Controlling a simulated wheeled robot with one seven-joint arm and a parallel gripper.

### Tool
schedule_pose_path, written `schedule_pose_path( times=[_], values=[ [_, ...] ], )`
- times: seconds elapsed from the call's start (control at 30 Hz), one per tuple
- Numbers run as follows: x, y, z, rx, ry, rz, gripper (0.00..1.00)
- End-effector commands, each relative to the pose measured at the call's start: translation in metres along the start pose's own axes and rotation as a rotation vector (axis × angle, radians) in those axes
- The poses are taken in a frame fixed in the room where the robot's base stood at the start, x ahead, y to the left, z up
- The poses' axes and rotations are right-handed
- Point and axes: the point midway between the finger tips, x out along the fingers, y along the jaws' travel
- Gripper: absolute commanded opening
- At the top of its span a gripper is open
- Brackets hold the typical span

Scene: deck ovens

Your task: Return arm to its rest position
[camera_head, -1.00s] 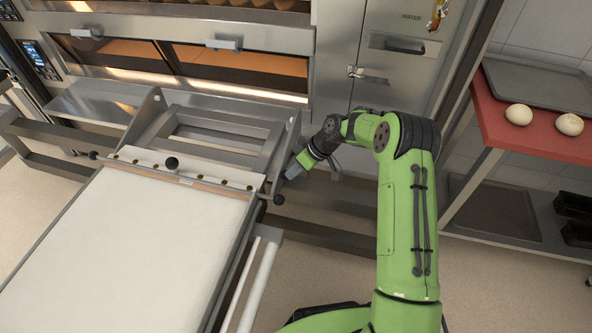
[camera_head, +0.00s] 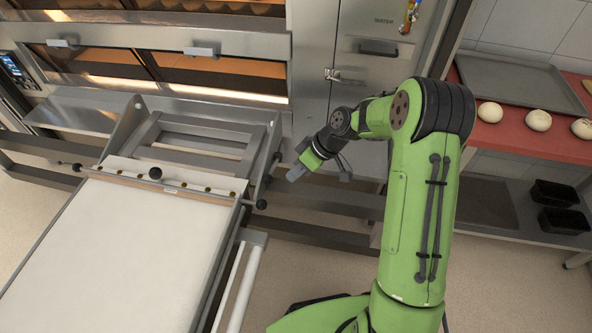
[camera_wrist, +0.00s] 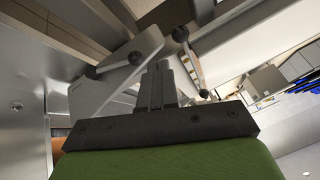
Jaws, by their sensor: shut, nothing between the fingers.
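My green arm rises in the right half of the head view, bent at the elbow, with its forearm reaching away toward the ovens. My gripper (camera_head: 297,172) hangs low at the end of the forearm, just right of the loader frame and clear of it in the picture. In the wrist view my gripper (camera_wrist: 163,66) shows its two dark fingers together, with nothing between them. The loader (camera_head: 95,245) with its pale belt lies at the left. Its black knobs (camera_wrist: 181,34) appear close beyond the fingers in the wrist view.
Deck ovens (camera_head: 170,72) with glass doors stand behind the loader. A steel cabinet (camera_head: 365,60) stands beside them. At the right, a red shelf (camera_head: 500,137) bears a grey tray (camera_head: 520,85) and several dough balls (camera_head: 538,120). Black tins (camera_head: 565,221) sit below. Floor shows between loader and arm.

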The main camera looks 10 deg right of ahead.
Motion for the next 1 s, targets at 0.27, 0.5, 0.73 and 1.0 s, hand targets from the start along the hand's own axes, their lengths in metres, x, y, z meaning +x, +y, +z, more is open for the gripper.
schedule_pose_path(
  times=[0.27,0.5,0.73,1.0],
  values=[
    [0.000,0.000,0.000,0.000,0.000,0.000,0.00],
    [-0.078,-0.042,-0.021,0.055,-0.084,0.128,0.00],
    [-0.209,-0.136,-0.021,0.261,-0.130,0.401,0.00],
    [-0.310,-0.238,0.028,0.557,0.022,0.633,0.00]
  ],
)
